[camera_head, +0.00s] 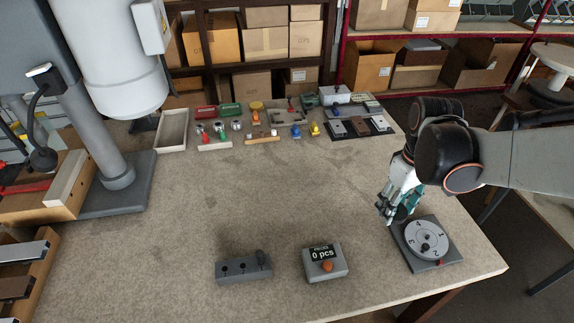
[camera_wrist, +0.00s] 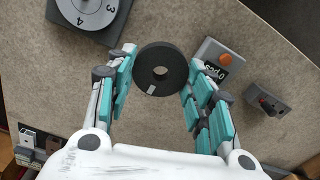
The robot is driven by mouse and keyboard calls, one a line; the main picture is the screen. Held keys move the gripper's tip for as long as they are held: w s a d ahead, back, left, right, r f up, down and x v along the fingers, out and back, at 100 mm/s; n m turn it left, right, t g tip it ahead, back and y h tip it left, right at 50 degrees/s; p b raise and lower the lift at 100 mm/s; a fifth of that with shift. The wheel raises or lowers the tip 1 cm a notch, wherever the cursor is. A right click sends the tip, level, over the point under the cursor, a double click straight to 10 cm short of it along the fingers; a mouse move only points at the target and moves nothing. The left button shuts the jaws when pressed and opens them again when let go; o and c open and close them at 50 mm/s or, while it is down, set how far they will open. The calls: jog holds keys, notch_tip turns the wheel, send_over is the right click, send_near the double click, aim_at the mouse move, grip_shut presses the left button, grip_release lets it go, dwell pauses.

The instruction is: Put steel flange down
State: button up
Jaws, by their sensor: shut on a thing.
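The steel flange is a dark grey ring with a round centre hole and a small pale label (camera_wrist: 147,57); it shows in the wrist view. My gripper (camera_wrist: 161,60) has its teal-padded fingers on both sides of the flange and is shut on it. In the head view my gripper (camera_head: 390,211) is low over the right part of the table, just left of the numbered dial. The flange is mostly hidden by the fingers there. I cannot tell whether it touches the table.
The round numbered dial on a dark square base (camera_head: 427,238) is close to my gripper. A counter box reading "0 pcs" (camera_head: 326,265) and a grey block with knobs (camera_head: 243,267) stand at the front. Small parts and trays (camera_head: 173,130) line the back. The table's middle is clear.

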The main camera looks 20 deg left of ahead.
aim_at(373, 253)
notch_tip(373, 253, down, 20)
jog(key=b, duration=0.5)
jog(key=shift+a+r, duration=0.1)
jog(key=shift+r, duration=0.15)
jog(key=shift+f+b, duration=0.2)
jog(key=shift+b, duration=0.15)
jog(key=o, duration=1.3)
jog(key=shift+c, duration=0.2)
jog(key=shift+r, duration=0.1)
notch_tip(373, 253, up, 12)
jog(key=p, duration=0.3)
jog(key=shift+p, duration=0.3)
jog(key=shift+r, duration=0.1)
